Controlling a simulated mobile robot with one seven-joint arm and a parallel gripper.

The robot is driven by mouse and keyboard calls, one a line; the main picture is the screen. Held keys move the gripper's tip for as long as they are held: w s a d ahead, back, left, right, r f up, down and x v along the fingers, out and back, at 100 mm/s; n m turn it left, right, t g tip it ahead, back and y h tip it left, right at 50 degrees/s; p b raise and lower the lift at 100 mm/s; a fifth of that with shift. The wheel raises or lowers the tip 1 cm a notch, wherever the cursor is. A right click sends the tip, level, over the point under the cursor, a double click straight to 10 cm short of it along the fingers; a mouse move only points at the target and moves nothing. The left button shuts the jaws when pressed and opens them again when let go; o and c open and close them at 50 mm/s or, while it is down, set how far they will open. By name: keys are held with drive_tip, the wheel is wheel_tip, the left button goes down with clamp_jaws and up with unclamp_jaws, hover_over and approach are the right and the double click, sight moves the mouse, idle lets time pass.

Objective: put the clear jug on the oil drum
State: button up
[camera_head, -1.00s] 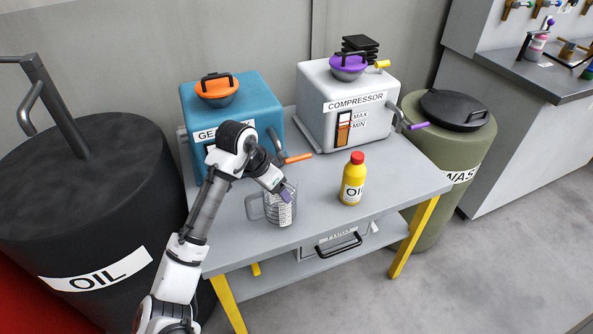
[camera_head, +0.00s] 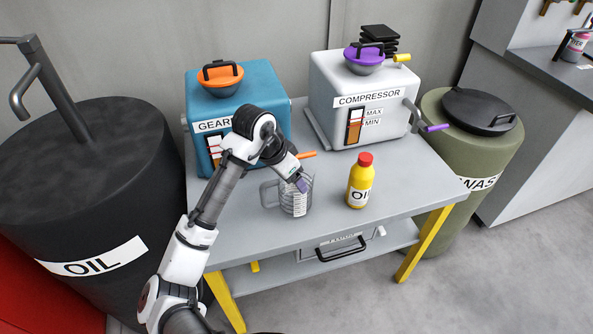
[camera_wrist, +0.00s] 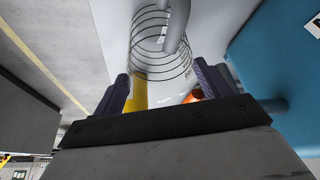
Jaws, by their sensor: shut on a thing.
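The clear jug (camera_head: 296,204), with measuring marks and a handle on its left, is over the front middle of the grey table. It appears slightly raised, though the gap beneath it is hard to judge. My gripper (camera_head: 302,184) is shut on the jug at its upper right side. In the wrist view the jug's ringed body (camera_wrist: 160,42) lies beyond my gripper's fingers (camera_wrist: 165,86); the exact contact is unclear. The oil drum (camera_head: 95,215), large, black and labelled OIL, stands left of the table, with a dark pipe above its top.
A yellow oil bottle (camera_head: 359,186) with a red cap stands right of the jug. The blue gearbox (camera_head: 262,90) and white compressor (camera_head: 335,75) stand behind on the table (camera_head: 240,240). A green waste drum (camera_head: 450,155) stands to the right.

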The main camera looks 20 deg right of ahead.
drive_tip(key=shift+s+a, duration=0.1)
drive_tip(key=shift+f, duration=0.2)
drive_tip(key=o, duration=1.3)
drive_tip(key=shift+r, duration=0.1)
drive_tip(key=b+v, duration=0.1)
drive_tip(key=v, duration=1.1)
drive_tip(key=shift+r, duration=0.15)
